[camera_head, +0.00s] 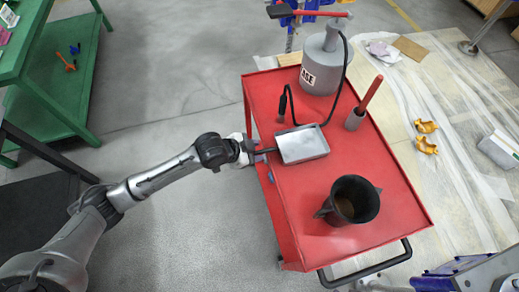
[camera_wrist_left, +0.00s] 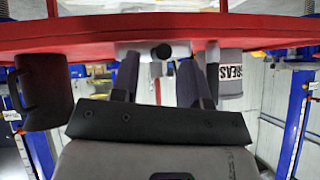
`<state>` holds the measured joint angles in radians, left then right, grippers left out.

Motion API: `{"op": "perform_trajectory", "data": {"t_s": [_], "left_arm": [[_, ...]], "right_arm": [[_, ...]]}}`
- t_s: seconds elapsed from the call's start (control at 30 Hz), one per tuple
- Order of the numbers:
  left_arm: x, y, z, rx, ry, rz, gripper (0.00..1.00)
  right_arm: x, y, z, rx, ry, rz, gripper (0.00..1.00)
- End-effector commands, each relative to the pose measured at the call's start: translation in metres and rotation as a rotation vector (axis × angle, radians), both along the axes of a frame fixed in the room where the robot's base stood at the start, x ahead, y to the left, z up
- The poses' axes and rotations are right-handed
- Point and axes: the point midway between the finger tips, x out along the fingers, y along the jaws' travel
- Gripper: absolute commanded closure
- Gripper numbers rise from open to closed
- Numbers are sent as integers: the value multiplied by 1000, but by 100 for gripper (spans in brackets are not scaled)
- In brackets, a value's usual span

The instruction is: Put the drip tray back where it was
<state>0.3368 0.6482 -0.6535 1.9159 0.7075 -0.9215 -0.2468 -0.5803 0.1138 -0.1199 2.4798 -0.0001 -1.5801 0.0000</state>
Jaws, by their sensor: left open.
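The drip tray (camera_head: 303,146) is a shallow light-grey metal pan lying on the red cart's top near its left edge. Its dark handle points left, over the cart's edge, toward my left gripper (camera_head: 255,151). In the left wrist view the fingers of my left gripper (camera_wrist_left: 158,75) are apart. The round black handle end (camera_wrist_left: 162,51) shows in the gap between them, with part of the pale tray (camera_wrist_left: 146,46) behind it. I cannot tell whether the fingers touch the handle. My right gripper is not in view.
The red cart (camera_head: 385,222) also holds a grey grease pump (camera_head: 320,72) with a black hose, a red-handled tool (camera_head: 362,103) and a black jug (camera_head: 352,200). A green bench (camera_head: 62,90) stands at left. Clear cart top lies between tray and jug.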

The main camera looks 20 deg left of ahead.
Motion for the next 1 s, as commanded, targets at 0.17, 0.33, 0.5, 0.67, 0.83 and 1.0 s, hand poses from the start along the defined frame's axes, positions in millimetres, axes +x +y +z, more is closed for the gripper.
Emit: {"op": "perform_trajectory", "data": {"t_s": [0.17, 0.33, 0.5, 0.67, 0.83, 1.0], "left_arm": [[-20, 18, 27, 4, -1, -1, 59], [-36, 31, 45, 2, 1, -2, 59], [-46, 40, 57, 2, 0, 0, 59], [-51, 44, 62, 0, 1, -1, 59], [-52, 44, 62, 0, 2, 0, 59], [-74, 26, 47, -11, 37, 22, 59]], "right_arm": [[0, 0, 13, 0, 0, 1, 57], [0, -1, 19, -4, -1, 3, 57], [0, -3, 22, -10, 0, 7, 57], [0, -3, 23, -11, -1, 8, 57], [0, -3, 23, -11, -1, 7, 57], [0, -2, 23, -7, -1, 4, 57]]}}
